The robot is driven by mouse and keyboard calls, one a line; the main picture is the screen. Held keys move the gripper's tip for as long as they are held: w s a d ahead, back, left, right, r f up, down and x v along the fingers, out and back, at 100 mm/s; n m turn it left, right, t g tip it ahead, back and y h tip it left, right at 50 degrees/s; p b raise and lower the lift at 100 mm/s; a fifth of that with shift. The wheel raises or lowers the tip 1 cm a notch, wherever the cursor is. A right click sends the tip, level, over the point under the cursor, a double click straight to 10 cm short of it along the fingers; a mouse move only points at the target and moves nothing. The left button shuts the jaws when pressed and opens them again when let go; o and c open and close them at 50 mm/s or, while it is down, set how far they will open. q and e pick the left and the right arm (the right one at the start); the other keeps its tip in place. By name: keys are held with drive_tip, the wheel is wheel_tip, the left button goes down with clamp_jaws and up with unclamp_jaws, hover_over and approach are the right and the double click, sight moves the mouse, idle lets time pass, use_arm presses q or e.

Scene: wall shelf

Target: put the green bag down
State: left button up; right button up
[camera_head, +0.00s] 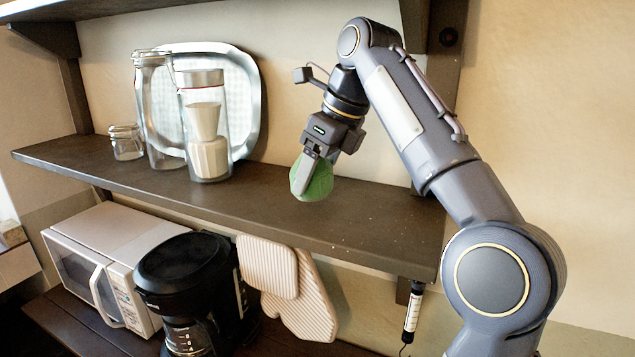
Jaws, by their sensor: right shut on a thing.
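The green bag (320,184) is small and rounded, and hangs below my right gripper (312,168). My right gripper is shut on the green bag, with one finger showing across its front. The bag is over the dark wooden wall shelf (370,227), right of the glass containers. I cannot tell whether its lower end touches the shelf. My left gripper is not in view.
A silver tray (250,95) leans at the wall behind a tall glass jar (160,120), a glass dispenser (209,150) and a small jar (127,143). Shelf space is clear right of the bag. Below are a microwave (125,270), coffee maker (190,275) and hanging mitts (300,290).

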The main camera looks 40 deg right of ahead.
sight(318, 187)
drive_tip(key=shift+f, duration=1.45)
drive_tip(key=shift+s+f, duration=0.1)
drive_tip(key=o, duration=1.1)
